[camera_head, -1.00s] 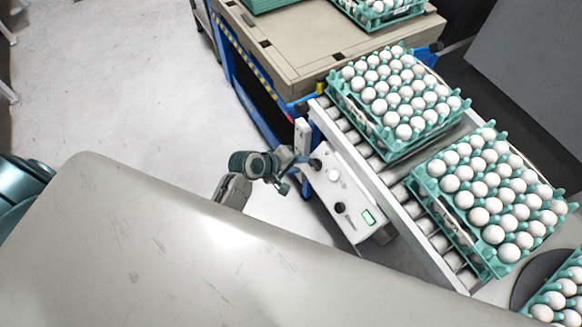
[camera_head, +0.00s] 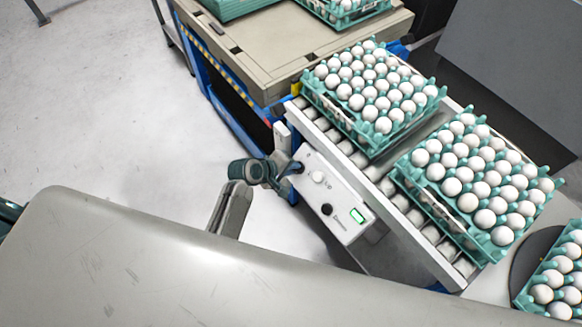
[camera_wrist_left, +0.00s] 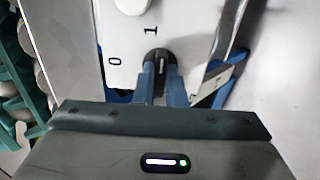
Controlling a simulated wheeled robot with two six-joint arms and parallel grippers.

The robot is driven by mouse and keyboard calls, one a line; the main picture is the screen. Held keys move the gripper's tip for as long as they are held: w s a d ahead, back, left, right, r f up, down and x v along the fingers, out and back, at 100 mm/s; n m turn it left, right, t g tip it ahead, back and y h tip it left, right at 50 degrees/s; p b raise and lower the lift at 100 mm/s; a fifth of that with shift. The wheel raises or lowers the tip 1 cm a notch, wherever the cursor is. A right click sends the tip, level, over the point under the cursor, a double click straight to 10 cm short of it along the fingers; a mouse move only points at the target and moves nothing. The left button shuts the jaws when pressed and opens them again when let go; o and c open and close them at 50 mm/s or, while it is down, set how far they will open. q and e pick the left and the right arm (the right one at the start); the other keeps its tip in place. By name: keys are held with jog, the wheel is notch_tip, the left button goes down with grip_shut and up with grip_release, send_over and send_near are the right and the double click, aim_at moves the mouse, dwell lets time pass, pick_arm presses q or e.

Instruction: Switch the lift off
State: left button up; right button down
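The lift's white control box (camera_head: 338,205) hangs on the side of the roller conveyor. At its upper left end is a black rotary switch (camera_wrist_left: 161,55), with the marks 0 and 1 beside it in the left wrist view. Its white pointer line stands upright there, roughly towards the 1. My left gripper (camera_head: 291,168) is at this switch. In the left wrist view its two blue fingers (camera_wrist_left: 161,70) sit close on either side of the switch's handle and appear shut on it. The fingers hide part of the switch. My right gripper is not in view.
The box also has a white button (camera_head: 318,177), a black knob (camera_head: 327,209) and a green-lit display (camera_head: 357,215). Egg trays (camera_head: 378,150) stand on the conveyor rollers (camera_head: 345,147). A beige-topped cart (camera_head: 290,45) is behind. The floor at left is clear.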

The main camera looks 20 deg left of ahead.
pick_arm(q)
grip_shut()
jog(key=shift+r+p, duration=0.1)
jog(key=shift+p, duration=0.35)
jog(key=shift+n+p, duration=1.2)
jog(key=shift+p, duration=0.15)
jog(key=shift+n+p, duration=0.8)
jog(key=shift+p, duration=0.1)
jog(key=shift+n+p, duration=0.9)
jog(key=shift+p, duration=0.15)
jog(key=shift+n+p, duration=2.2)
jog(key=shift+p, duration=0.1)
jog(key=shift+n+p, duration=1.9)
jog(key=shift+n, duration=0.1)
jog(key=shift+n+p, duration=1.25)
jog(key=shift+n, duration=0.45)
jog(key=o, duration=0.7)
grip_release()
jog(key=shift+o, duration=0.2)
